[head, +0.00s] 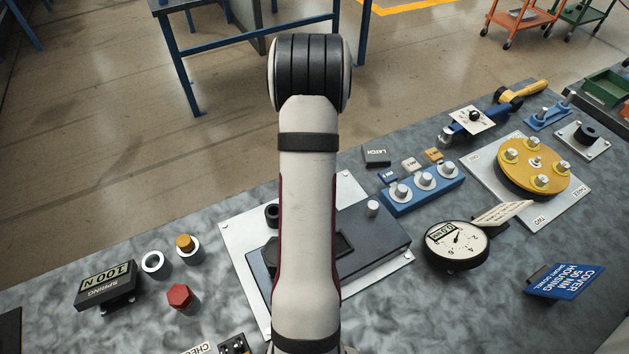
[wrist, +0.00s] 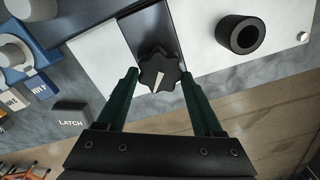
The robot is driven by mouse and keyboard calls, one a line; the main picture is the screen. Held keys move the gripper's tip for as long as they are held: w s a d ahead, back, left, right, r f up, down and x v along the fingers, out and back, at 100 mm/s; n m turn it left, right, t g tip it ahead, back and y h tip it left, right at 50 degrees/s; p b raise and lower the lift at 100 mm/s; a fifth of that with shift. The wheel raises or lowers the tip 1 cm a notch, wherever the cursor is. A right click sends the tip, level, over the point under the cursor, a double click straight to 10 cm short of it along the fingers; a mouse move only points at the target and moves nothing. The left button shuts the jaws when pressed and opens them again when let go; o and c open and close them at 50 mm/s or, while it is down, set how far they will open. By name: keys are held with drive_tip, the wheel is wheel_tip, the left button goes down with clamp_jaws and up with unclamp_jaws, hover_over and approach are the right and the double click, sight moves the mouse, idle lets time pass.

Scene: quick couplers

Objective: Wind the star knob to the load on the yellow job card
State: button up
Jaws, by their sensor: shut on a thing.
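The black star knob (wrist: 158,74) with a pale pointer mark sits between the two green fingers of my gripper (wrist: 159,79) in the wrist view. The gripper is shut on the knob. In the head view my arm hides the knob and the gripper. A round dial gauge (head: 457,245) with a small readout window stands to the right of the dark fixture block (head: 375,242). A pale cream card (head: 502,213) leans behind the gauge; its writing is too small to read. I cannot tell which card is the yellow job card.
A sign reading SPRING 100 N (head: 105,287) stands at left near a red hex cap (head: 180,296). A blue block (head: 422,188) with several studs and a yellow disc (head: 533,168) are at right. The dark collar (wrist: 242,35) stands beside the knob.

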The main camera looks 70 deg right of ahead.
drive_tip(key=o, duration=1.4)
drive_tip(key=shift+c, duration=0.2)
wheel_tip(320, 180, up, 16)
drive_tip(key=shift+f, duration=0.1)
